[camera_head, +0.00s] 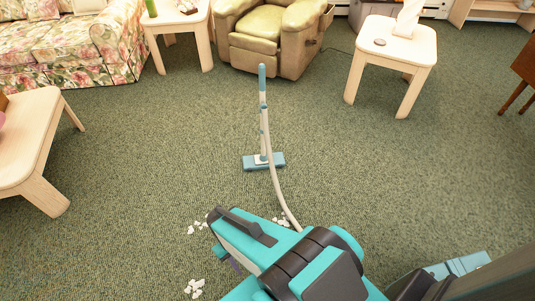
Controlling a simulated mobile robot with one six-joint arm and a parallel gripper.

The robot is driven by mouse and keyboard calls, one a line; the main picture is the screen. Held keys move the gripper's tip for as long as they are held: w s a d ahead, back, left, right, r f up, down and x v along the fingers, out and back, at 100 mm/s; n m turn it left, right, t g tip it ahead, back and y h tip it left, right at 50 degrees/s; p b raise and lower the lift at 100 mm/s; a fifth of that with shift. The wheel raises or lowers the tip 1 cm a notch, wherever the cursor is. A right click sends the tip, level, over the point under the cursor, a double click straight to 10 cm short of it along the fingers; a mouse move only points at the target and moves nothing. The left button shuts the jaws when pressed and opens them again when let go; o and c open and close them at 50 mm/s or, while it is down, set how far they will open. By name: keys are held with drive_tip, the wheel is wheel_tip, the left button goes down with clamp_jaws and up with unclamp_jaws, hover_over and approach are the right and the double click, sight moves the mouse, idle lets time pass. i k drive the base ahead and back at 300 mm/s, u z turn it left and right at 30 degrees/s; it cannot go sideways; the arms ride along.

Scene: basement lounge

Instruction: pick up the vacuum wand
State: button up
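The vacuum wand (263,125) stands upright on the green carpet, ahead of me near the middle of the picture. It has a blue grip at the top, a pale tube and a wide blue floor head (264,162) at the bottom. A pale hose (278,190) runs from the wand down toward the lower right and passes out of sight behind my arm. My teal, white and dark grey arm fills the lower middle, nearer to me than the wand and apart from its floor head. I cannot make out the gripper's fingers or anything held.
White crumpled scraps (195,288) lie on the carpet around my arm. A blue object (460,266) shows partly at lower right. A wooden table (28,135) stands left, side tables (399,45) and a green armchair (268,35) behind.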

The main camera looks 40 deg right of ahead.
sight(252, 162)
drive_tip(key=u, duration=0.1)
drive_tip(key=i, duration=0.95)
drive_tip(key=z, duration=0.05)
